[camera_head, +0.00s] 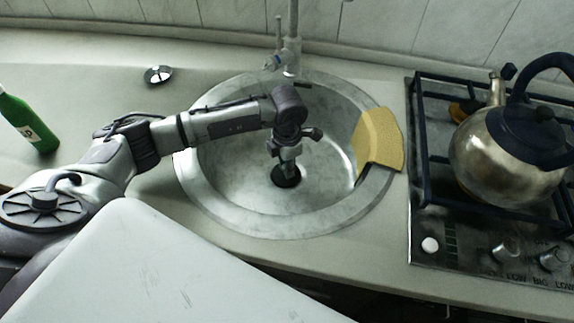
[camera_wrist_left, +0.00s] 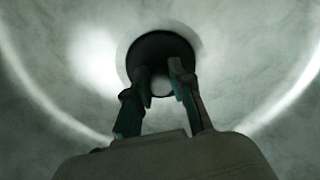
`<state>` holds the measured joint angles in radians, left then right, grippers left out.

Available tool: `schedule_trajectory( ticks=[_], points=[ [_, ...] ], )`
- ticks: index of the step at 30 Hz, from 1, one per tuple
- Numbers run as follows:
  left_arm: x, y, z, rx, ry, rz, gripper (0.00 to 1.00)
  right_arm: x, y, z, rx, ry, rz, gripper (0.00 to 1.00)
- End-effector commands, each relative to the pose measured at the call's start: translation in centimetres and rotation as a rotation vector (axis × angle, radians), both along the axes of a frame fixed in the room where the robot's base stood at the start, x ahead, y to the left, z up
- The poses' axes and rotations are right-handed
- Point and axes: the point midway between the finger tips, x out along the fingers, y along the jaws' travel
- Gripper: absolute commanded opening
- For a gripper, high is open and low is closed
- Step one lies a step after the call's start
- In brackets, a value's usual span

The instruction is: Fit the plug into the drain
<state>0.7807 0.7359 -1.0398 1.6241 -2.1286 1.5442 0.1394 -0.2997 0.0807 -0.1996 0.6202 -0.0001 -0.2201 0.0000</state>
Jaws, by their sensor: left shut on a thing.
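My left gripper (camera_head: 286,166) reaches down into the round steel sink (camera_head: 230,214), over the middle of its bottom. In the left wrist view its fingers (camera_wrist_left: 160,82) are closed on the dark round plug (camera_wrist_left: 158,42), with a pale spot between the fingertips. The plug also shows in the head view (camera_head: 288,182), under the fingers at the drain. The drain itself is hidden behind the plug and fingers. I cannot tell whether the plug is seated or just above the drain. My right gripper is not in view.
A yellow cloth (camera_head: 380,140) hangs over the sink's right rim. A faucet (camera_head: 291,45) stands behind the sink. A small metal strainer (camera_head: 158,74) lies on the counter. A green bottle (camera_head: 27,122) is at the left. A kettle (camera_head: 505,160) stands on the stove at the right.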

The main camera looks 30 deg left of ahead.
Motion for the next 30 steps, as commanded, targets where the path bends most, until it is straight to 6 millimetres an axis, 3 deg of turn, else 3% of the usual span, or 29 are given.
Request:
schedule_trajectory(
  ticks=[16,30],
  points=[
    [0.0,0.0,-1.7,0.0,0.0,0.0,0.0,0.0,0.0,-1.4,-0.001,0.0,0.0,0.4],
    [0.0,0.0,-1.9,0.0,0.0,0.0,0.0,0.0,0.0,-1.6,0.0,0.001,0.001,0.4]
  ],
)
